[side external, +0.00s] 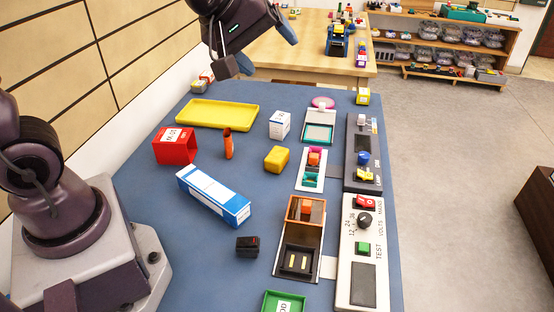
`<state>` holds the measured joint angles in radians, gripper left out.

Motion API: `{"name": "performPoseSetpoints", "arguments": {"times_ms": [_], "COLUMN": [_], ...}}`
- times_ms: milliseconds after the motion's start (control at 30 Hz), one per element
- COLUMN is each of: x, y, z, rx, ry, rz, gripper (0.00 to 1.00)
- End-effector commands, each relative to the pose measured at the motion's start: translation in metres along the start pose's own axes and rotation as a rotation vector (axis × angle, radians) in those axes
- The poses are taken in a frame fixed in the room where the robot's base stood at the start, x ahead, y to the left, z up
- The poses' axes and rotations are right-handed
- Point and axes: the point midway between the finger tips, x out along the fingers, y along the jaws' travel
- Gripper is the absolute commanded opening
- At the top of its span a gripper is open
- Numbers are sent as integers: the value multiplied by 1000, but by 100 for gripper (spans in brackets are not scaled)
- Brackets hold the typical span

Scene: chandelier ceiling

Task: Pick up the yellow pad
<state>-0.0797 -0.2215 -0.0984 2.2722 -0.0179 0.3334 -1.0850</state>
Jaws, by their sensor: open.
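A small yellow pad (276,159), thick with rounded edges, lies flat on the blue table top (210,262) near its middle. Nothing touches it. My gripper (256,50) is at the top of the side external view, high above the far end of the table. Its fingers are spread apart with nothing between them. It is well above and beyond the pad, a little to its left in the picture.
Near the pad are a white box (279,125), an orange upright piece (228,144), a yellow tray (217,114), a red box (175,146) and a blue-and-white carton (213,196). Panels with switches (362,250) line the right side. A black block (247,247) stands nearer.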

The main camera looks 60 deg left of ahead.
Motion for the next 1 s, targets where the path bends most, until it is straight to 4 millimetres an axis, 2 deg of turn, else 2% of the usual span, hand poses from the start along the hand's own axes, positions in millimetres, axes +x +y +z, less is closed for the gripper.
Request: {"name": "performPoseSetpoints", "arguments": {"times_ms": [33,233,367,500,700,833,900,933,1000], "x": [20,93,139,183,233,255,263,265,263], "y": [2,3,-4,-14,-26,-36,-51,-60,-90], "z": [4,13,22,33,48,62,71,74,78], "rx": [114,657,1048,1509,2236,2733,2998,-3086,-2849], "ry": [-22,-21,14,71,181,248,255,-244,-147], "rz": [3,21,2,-47,-176,-318,-427,480,539], "gripper": [79,79,79,79,79,79,79,79,79]}}
